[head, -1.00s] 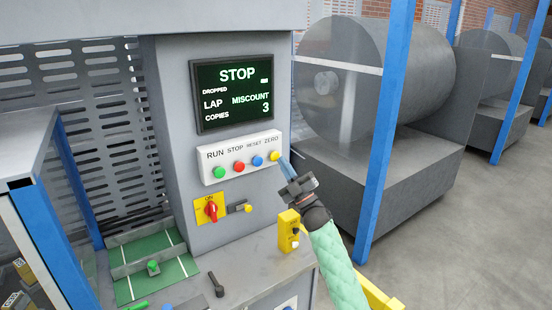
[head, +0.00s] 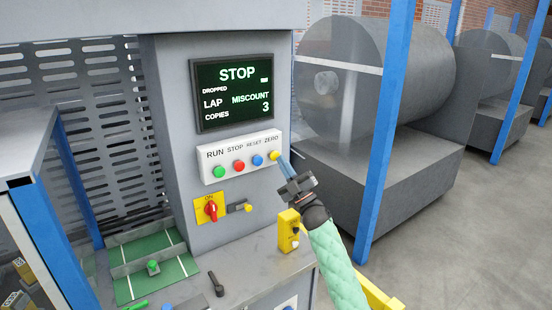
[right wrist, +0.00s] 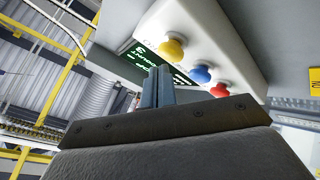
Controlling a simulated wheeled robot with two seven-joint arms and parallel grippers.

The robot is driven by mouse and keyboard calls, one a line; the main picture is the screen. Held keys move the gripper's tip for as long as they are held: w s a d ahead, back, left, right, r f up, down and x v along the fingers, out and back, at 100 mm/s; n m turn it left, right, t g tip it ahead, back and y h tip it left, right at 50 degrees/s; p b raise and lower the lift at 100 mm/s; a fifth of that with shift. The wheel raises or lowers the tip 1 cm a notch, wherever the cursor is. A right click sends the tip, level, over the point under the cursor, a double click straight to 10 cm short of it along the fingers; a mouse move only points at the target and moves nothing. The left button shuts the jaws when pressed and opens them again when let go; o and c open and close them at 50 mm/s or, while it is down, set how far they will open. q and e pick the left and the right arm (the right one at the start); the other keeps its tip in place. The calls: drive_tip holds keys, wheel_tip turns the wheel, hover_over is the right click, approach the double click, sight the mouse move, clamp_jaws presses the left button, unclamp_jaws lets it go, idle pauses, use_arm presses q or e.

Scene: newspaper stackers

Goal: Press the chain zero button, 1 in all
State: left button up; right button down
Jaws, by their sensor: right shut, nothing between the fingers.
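The zero button (head: 274,155) is the yellow one at the right end of a white button panel (head: 241,141), under the label ZERO. It also shows in the right wrist view as a yellow dome (right wrist: 172,48). My right gripper (head: 281,160) is shut and empty, its blue-grey fingertips just right of the yellow button. In the right wrist view the fingertips (right wrist: 158,74) stand just below the yellow button in the picture. I cannot tell whether they touch it. My left gripper is not in view.
Blue (head: 257,160), red (head: 239,166) and green (head: 219,172) buttons share the panel. A screen (head: 232,93) above reads STOP, LAP MISCOUNT, COPIES 3. Below are a red rotary switch (head: 211,209) and a yellow box (head: 288,231). A blue post (head: 388,130) stands right of my arm.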

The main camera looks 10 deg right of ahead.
drive_tip(key=shift+w, duration=0.25)
idle(0.3)
drive_tip(key=shift+w+a+b, duration=0.2)
drive_tip(key=shift+w+b, duration=0.1)
drive_tip(key=shift+w, duration=0.1)
idle(0.7)
drive_tip(key=shift+s, duration=0.1)
drive_tip(key=shift+s+d, duration=0.3)
drive_tip(key=shift+s, duration=0.45)
